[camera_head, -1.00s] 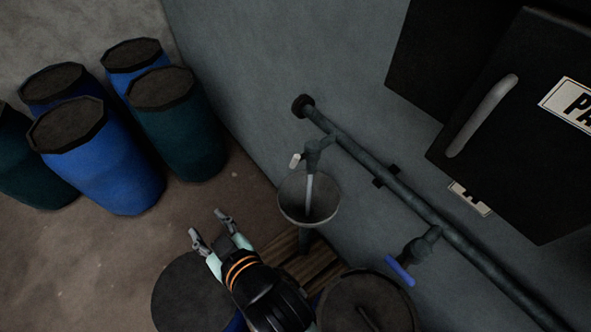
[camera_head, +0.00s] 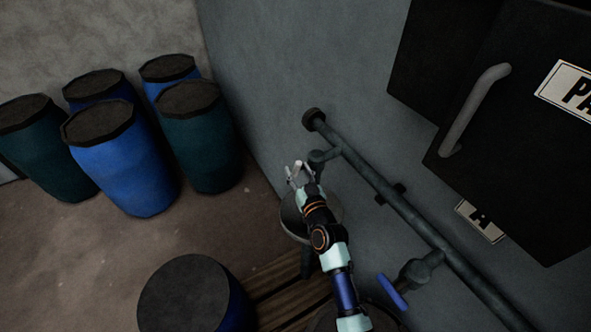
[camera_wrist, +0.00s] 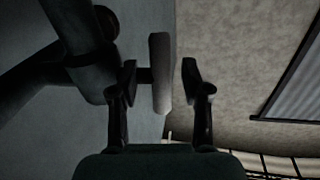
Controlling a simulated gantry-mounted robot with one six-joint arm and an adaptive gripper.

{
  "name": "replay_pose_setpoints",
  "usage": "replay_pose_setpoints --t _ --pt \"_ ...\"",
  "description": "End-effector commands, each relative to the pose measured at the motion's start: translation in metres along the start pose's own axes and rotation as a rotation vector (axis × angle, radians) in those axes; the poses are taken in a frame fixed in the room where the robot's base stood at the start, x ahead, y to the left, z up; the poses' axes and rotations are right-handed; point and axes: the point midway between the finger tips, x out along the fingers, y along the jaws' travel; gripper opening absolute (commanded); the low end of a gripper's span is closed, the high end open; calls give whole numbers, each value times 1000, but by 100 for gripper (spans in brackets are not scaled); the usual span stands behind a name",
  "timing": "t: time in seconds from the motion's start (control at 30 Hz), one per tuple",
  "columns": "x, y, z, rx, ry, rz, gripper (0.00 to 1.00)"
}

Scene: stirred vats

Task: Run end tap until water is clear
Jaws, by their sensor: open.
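The end tap (camera_head: 322,156) sits near the capped end of the wall pipe, above a round grey funnel (camera_head: 290,222). Its pale lever (camera_head: 298,166) also shows in the wrist view (camera_wrist: 160,60), standing upright with its lower part between my fingertips. My gripper (camera_head: 300,175) is open at the lever, with one finger on either side. The wrist view shows a gap on the right side; I cannot tell whether the left finger touches. My arm hides the tap's outlet, most of the funnel and any water there.
A second tap with a blue lever (camera_head: 392,291) is lower right on the pipe (camera_head: 400,215). A dark panel box (camera_head: 520,150) juts out upper right. A lidded drum (camera_head: 190,295) and wooden slats (camera_head: 285,300) lie below. Several blue and green barrels (camera_head: 120,165) stand left.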

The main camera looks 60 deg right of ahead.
Motion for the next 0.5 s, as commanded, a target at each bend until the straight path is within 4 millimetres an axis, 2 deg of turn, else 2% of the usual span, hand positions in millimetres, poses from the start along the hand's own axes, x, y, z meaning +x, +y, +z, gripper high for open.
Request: replay_pose_setpoints --t 0.13,0.37,0.5 --pt "12 0 0 0 1 0 48" --pt "13 0 0 0 0 -1 48" --pt "13 -1 0 0 0 -1 26"
